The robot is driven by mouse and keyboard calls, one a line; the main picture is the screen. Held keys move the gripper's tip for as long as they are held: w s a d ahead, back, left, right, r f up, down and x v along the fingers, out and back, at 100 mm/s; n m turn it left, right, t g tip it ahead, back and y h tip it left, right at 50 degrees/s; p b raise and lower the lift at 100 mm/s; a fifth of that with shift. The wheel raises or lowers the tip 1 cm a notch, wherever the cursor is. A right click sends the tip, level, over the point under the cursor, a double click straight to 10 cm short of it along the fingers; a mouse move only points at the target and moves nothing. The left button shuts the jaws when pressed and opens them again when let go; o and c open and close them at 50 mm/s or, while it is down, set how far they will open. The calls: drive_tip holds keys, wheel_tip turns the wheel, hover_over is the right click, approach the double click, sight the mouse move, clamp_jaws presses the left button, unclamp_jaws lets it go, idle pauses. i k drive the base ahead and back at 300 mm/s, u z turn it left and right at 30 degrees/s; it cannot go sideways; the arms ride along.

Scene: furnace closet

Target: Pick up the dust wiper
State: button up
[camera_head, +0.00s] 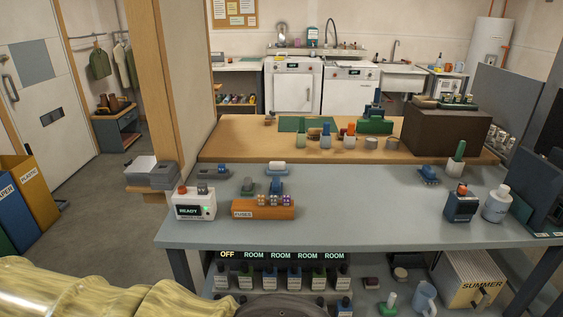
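I cannot tell for certain which object is the dust wiper. On the grey table (350,208), small candidates are a white-topped piece with a blue base (277,168), a low blue piece (428,174) and a green-handled piece in a pale holder (456,157). They stand apart from each other on the tabletop. My arm shows at the bottom left, below the table's front edge. My gripper's fingers are not in view, so whether it holds anything is hidden.
An orange FUSES box (263,208) and a white READY box (195,204) stand front left. A blue device (461,205) and white bottle (497,204) stand right. The table's middle is clear. Labelled bottles and a SUMMER box (473,282) are below.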

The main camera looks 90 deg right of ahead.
sight(280, 168)
drive_tip(key=z, duration=1.75)
